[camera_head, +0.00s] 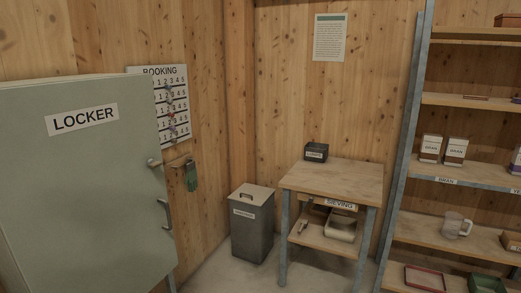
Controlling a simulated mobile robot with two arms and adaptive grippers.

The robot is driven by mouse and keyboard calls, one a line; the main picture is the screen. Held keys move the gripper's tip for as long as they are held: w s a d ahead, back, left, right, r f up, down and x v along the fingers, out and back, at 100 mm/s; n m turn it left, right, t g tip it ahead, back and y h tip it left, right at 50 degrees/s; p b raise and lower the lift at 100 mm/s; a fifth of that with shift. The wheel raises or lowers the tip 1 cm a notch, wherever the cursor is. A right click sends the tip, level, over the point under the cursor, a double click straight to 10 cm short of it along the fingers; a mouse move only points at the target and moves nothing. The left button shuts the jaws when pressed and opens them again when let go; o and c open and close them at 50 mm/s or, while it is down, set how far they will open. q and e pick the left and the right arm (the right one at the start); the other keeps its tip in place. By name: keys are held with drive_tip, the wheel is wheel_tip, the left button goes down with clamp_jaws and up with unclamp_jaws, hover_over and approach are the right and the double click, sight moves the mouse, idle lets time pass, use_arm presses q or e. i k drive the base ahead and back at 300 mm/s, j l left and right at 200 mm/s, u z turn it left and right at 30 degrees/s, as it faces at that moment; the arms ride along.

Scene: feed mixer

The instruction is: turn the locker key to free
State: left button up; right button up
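The locker (75,185) is a grey-green metal cabinet with a white LOCKER label (83,119). It fills the left side of the head view and its door looks closed. Near the door's right edge is a small pale fitting (154,163), which looks like the lock or key; how it is turned is too small to tell. A dark green tag (191,176) hangs just right of it; whether it is joined to the key I cannot tell. A door handle (165,213) sits below the fitting. Neither of my grippers is in view.
A BOOKING board (164,72) hangs on the wooden wall behind the locker. A lidded grey bin (252,227) stands on the floor right of it. A sieving table (332,180) and a stocked shelf rack (465,180) stand further right. Floor shows between bin and table.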

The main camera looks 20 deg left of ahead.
sight(152, 164)
drive_tip(key=i+l+u, duration=0.1)
drive_tip(key=i, duration=0.45)
drive_tip(key=i+l+u, duration=0.15)
drive_tip(key=i, duration=0.35)
drive_tip(key=i+l+u, duration=0.1)
drive_tip(key=i+l, duration=0.15)
drive_tip(key=i, duration=0.25)
